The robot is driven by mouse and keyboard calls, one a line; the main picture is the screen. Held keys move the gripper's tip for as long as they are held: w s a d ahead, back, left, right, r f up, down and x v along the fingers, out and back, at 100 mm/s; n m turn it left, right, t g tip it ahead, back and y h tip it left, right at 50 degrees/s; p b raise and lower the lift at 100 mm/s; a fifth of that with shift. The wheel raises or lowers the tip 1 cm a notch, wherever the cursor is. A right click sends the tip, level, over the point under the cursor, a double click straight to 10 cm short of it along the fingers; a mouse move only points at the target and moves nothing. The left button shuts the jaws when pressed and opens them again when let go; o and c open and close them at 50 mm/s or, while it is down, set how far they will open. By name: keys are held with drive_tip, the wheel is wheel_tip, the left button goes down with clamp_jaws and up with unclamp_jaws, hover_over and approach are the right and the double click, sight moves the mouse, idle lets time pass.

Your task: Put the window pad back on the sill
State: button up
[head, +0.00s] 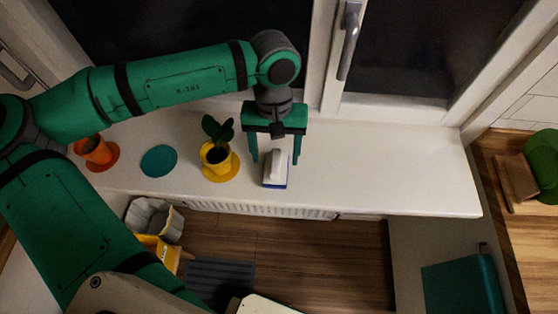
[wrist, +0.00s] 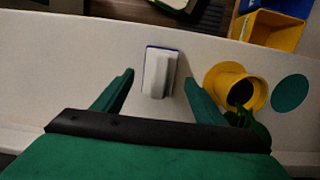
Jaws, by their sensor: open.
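The window pad (head: 275,168) is a small white block with a blue underside. It lies on the white window sill (head: 390,175), close to the front edge. In the wrist view the pad (wrist: 160,72) shows between and just beyond my fingertips. My gripper (head: 275,160) is open and empty above the sill, pointing down, with one finger on each side of the pad. In the wrist view my gripper's fingers (wrist: 160,78) stand apart from the pad, with a gap on both sides.
A yellow pot with a plant (head: 217,155) stands on a yellow disc just left of the gripper. A teal disc (head: 158,161) and an orange pot (head: 95,151) are farther left. The sill right of the pad is clear. A window handle (head: 348,40) is above.

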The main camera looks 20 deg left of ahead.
sight(275, 156)
wheel_tip(275, 156, up, 8)
drive_tip(key=shift+w+a+r, duration=0.15)
drive_tip(key=shift+w, duration=0.3)
idle(0.4)
